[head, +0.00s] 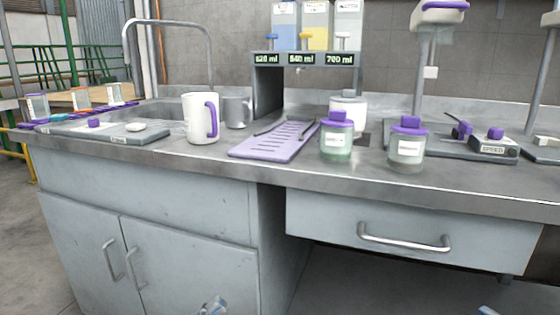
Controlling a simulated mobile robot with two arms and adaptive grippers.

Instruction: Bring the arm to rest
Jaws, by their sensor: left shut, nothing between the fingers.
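My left gripper (212,306) shows at the bottom edge of the head view, low in front of the grey cabinet doors. It is shut and empty, well below the worktop and apart from everything on it. A small piece of what looks like my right gripper (487,310) shows at the bottom right edge, below the drawer. Too little of it shows to tell its state. A lilac slotted tray (262,146) lies on the worktop with slim dark tools on it.
The grey worktop (255,172) holds a white jug (197,122), a grey mug (238,112), purple-lidded jars (406,150) (337,142) and a device marked SPEED (440,146). A drawer handle (404,245) and door handles (111,258) stick out.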

